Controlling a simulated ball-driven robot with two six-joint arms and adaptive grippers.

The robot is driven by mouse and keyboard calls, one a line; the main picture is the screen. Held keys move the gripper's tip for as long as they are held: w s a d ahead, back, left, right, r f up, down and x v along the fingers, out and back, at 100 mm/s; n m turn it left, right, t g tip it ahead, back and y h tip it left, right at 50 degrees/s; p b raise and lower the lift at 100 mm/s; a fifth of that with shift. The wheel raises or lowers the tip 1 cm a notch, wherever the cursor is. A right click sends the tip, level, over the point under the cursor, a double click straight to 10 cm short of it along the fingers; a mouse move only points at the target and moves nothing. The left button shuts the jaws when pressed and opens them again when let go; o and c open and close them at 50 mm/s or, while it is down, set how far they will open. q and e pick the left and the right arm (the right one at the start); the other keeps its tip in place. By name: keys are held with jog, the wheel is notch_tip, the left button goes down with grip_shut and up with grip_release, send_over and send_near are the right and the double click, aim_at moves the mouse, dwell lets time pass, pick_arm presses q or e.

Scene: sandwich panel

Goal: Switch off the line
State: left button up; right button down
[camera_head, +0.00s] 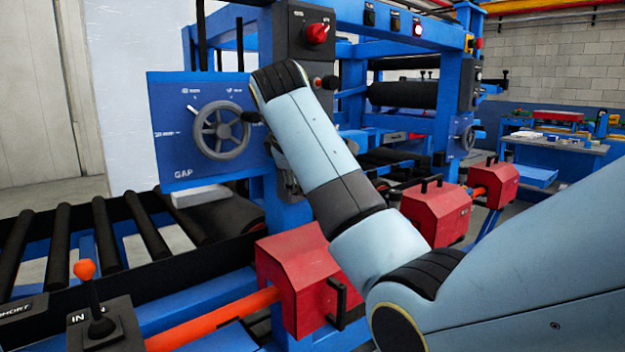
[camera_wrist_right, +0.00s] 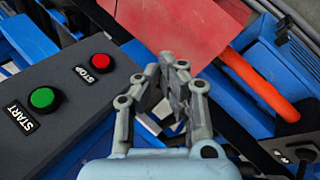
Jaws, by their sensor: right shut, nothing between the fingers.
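A dark control box in the right wrist view carries a red STOP button (camera_wrist_right: 101,62) and a green START button (camera_wrist_right: 43,99). My right gripper (camera_wrist_right: 174,62) is shut and empty, to the right of the STOP button in the picture and apart from it. In the head view my right arm reaches in from the right, and its gripper is mostly hidden behind the forearm, by the blue post. A red rotary switch (camera_head: 317,33) sits on a dark box on the post above. I cannot make out the START and STOP buttons in the head view. My left gripper is out of view.
A blue GAP panel with a handwheel (camera_head: 221,130) stands left of the post. Red guards (camera_head: 436,212) and an orange-knobbed lever (camera_head: 85,270) are lower down. Black conveyor rollers (camera_head: 60,247) lie at left. The wrist view shows an orange bar (camera_wrist_right: 258,85).

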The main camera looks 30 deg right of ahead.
aim_at(310, 31)
notch_tip(310, 31, up, 39)
jog(key=m+t+p, duration=0.2)
jog(key=t+p, duration=0.2)
jog(key=t, duration=0.1)
jog(key=shift+w+a+t+h+p, duration=0.25)
jog(key=shift+w+t+h+p, duration=0.05)
jog(key=shift+t+h+p, duration=0.1)
jog(key=shift+w, duration=0.1)
jog(key=p+x, duration=0.1)
jog(key=x, duration=0.3)
jog(key=s+x, duration=0.1)
jog(key=x, duration=0.3)
jog(key=d+f+p+x, duration=0.1)
jog(key=x, duration=0.3)
jog(key=shift+s+p, duration=0.2)
jog(key=shift+p, duration=0.1)
jog(key=shift+d+f, duration=0.35)
jog(key=shift+d, duration=0.1)
jog(key=shift+f, duration=0.1)
